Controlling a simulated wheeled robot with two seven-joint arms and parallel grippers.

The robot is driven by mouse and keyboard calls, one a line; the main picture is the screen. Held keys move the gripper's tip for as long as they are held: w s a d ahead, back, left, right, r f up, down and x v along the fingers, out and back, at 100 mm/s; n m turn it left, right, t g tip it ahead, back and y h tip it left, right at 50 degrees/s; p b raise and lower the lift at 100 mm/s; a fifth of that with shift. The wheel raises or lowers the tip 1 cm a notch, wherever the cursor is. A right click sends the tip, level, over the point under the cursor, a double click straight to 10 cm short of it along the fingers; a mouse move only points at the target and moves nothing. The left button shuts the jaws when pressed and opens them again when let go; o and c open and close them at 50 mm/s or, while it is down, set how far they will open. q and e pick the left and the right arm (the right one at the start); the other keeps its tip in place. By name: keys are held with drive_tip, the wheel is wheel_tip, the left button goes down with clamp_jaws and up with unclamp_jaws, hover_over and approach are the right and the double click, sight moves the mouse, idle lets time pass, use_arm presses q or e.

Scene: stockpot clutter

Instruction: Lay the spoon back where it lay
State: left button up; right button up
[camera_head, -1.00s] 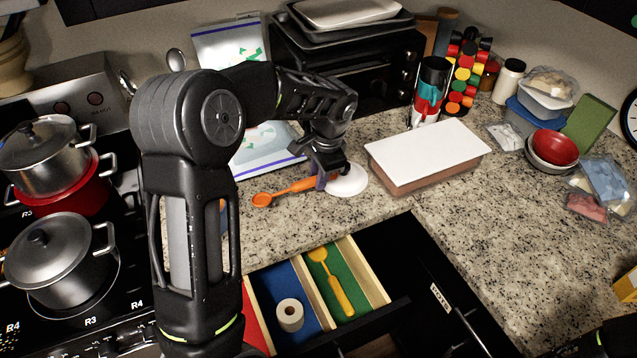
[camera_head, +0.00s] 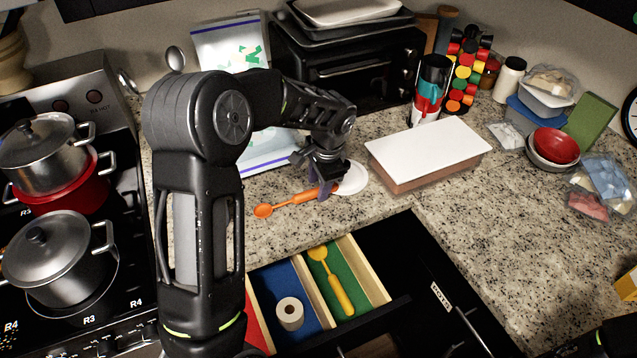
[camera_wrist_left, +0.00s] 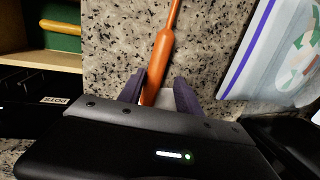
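An orange spoon (camera_head: 300,200) lies at a slant on the granite counter, its bowl end to the left and its handle reaching toward a round white dish (camera_head: 352,178). My left gripper (camera_head: 325,192) is down at the handle. In the left wrist view the handle (camera_wrist_left: 160,55) runs between the two purple fingers (camera_wrist_left: 160,92). The fingers stand apart; a gap shows between the handle and the right finger, so the gripper looks open around it. The handle's end is hidden by the gripper body.
An open drawer (camera_head: 318,320) in front holds a yellow spoon (camera_head: 331,280) and a white roll (camera_head: 290,313). A white-lidded box (camera_head: 428,155) stands right of the dish. A clear bag (camera_head: 268,150) lies behind my gripper. Pots (camera_head: 62,262) stand on the stove at left.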

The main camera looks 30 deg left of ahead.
use_arm(q)
drive_tip(key=shift+r+p, duration=0.45)
drive_tip(key=shift+r, duration=0.1)
wheel_tip(320, 180, up, 12)
drive_tip(key=d, duration=0.2)
drive_tip(key=shift+s+f, duration=0.25)
drive_tip(key=shift+s, duration=0.2)
drive_tip(key=shift+d, duration=0.1)
